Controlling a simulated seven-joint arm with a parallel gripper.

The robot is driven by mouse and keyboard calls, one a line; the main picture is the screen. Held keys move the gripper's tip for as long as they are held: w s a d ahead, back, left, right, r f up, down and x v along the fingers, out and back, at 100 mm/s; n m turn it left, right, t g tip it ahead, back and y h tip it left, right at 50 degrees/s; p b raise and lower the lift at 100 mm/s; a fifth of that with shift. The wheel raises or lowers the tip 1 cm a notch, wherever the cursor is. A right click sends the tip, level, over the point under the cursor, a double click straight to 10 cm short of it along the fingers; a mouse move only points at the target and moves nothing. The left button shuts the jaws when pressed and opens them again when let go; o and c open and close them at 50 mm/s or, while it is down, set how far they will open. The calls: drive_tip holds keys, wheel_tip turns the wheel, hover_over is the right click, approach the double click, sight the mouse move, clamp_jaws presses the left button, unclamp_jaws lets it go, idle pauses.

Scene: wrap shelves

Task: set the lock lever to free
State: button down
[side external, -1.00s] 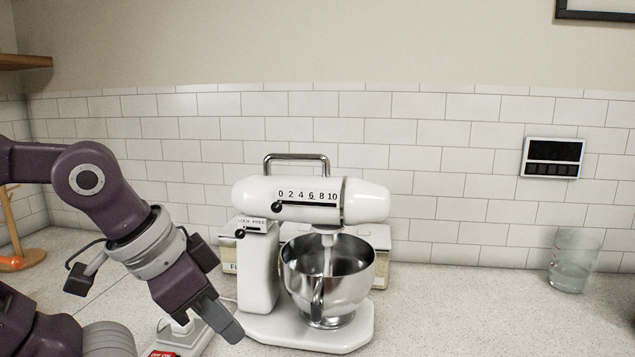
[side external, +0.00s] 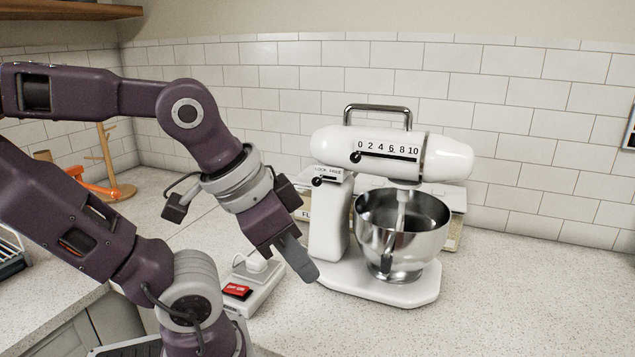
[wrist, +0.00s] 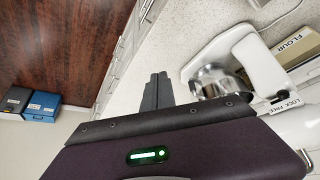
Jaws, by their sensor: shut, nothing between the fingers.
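The white stand mixer (side external: 330,225) stands on the counter, right of my gripper. Its lock lever (side external: 317,182) is a black knob at the left end of a short slot under a "LOCK FREE" label, so it sits on the LOCK side. In the wrist view the label plate (wrist: 285,104) shows at the right edge. My gripper (side external: 312,278) is shut and empty, pointing down and to the right, low in front of the mixer's column and apart from the lever. Its shut fingers also show in the wrist view (wrist: 157,90).
A steel bowl (side external: 425,238) sits under the mixer head. A speed slider (side external: 356,157) is on the head's side. A power strip with a red switch (side external: 237,291) lies left of the mixer base. The counter at right is clear.

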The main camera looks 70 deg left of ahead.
idle(0.3)
drive_tip(key=c, duration=1.9)
unclamp_jaws()
drive_tip(key=shift+w+a+r, duration=0.1)
drive_tip(key=shift+w+r, duration=0.05)
drive_tip(key=o, duration=0.6)
drive_tip(key=w+a+r+n, duration=0.1)
drive_tip(key=w+a, duration=0.1)
drive_tip(key=w+a+r+n, duration=0.2)
drive_tip(key=a, duration=0.1)
drive_tip(key=w+a+r+n, duration=0.1)
drive_tip(key=w+a+r, duration=0.1)
drive_tip(key=a, duration=0.1)
drive_tip(key=shift+w+n+y, duration=0.3)
drive_tip(key=shift+w, duration=0.05)
drive_tip(key=n+y, duration=0.1)
drive_tip(key=n, duration=0.4)
approach(318, 178)
drive_tip(key=w+f, duration=0.1)
drive_tip(key=w, duration=0.1)
drive_tip(key=shift+g, duration=0.5)
drive_tip(key=x, duration=0.3)
drive_tip(key=a+x, duration=0.1)
drive_tip(key=x, duration=0.2)
drive_tip(key=shift+s+a+f, duration=0.1)
drive_tip(key=shift+a+f, duration=0.05)
drive_tip(key=shift+f, duration=0.35)
clamp_jaws()
